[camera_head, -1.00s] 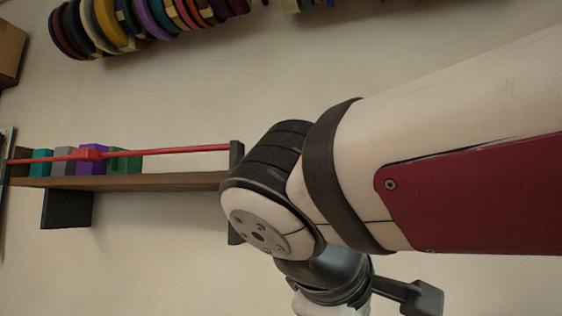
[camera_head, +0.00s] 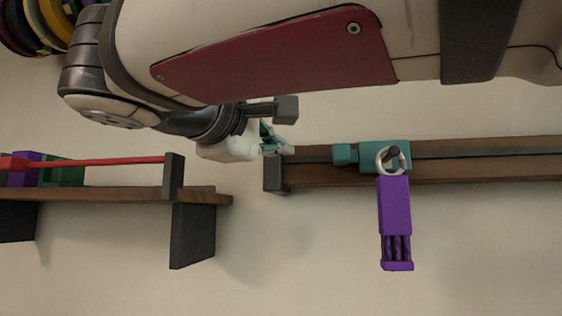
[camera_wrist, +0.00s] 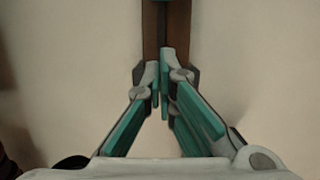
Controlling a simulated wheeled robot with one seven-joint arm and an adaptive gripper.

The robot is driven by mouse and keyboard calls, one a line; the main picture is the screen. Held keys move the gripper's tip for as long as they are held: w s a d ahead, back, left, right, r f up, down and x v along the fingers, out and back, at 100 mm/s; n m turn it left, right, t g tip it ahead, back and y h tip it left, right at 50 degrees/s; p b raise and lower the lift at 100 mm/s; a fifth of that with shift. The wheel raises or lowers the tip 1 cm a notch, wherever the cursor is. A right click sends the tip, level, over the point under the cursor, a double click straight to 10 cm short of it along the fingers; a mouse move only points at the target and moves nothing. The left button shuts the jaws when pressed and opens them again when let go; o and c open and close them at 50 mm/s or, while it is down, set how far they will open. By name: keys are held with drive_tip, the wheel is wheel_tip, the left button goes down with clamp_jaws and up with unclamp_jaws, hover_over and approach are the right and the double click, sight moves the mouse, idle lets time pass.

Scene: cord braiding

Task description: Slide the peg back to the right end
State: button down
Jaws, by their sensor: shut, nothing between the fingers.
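A brown rail (camera_head: 480,162) with a dark slot is mounted on the wall at the right in the head view. A teal slider (camera_head: 372,153) sits left of the middle of its visible part. A dark peg (camera_head: 395,153) stands out from the slider. A metal ring around the peg carries a hanging purple holder (camera_head: 395,205). My gripper (camera_head: 274,142) is at the rail's left end, left of the slider and apart from it. In the wrist view my gripper (camera_wrist: 161,78) has its fingers shut and empty, with the rail (camera_wrist: 151,25) ahead. Contact with the rail cannot be told.
A wooden shelf (camera_head: 110,193) with a red rod (camera_head: 120,161) and coloured blocks is at the left. Dark end blocks (camera_head: 274,172) close the rail and shelf ends. Coloured spools (camera_head: 45,15) hang at the upper left. The wall below the rail is clear around the holder.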

drive_tip(key=shift+w+d+p, duration=0.2)
drive_tip(key=shift+w+d, duration=0.45)
drive_tip(key=shift+d, duration=0.35)
drive_tip(key=shift+w+d+p, duration=0.15)
drive_tip(key=shift+w+d, duration=0.55)
drive_tip(key=shift+d, duration=0.35)
drive_tip(key=shift+w+d+p, duration=0.2)
drive_tip(key=shift+w+d, duration=0.45)
drive_tip(key=shift+d, duration=0.35)
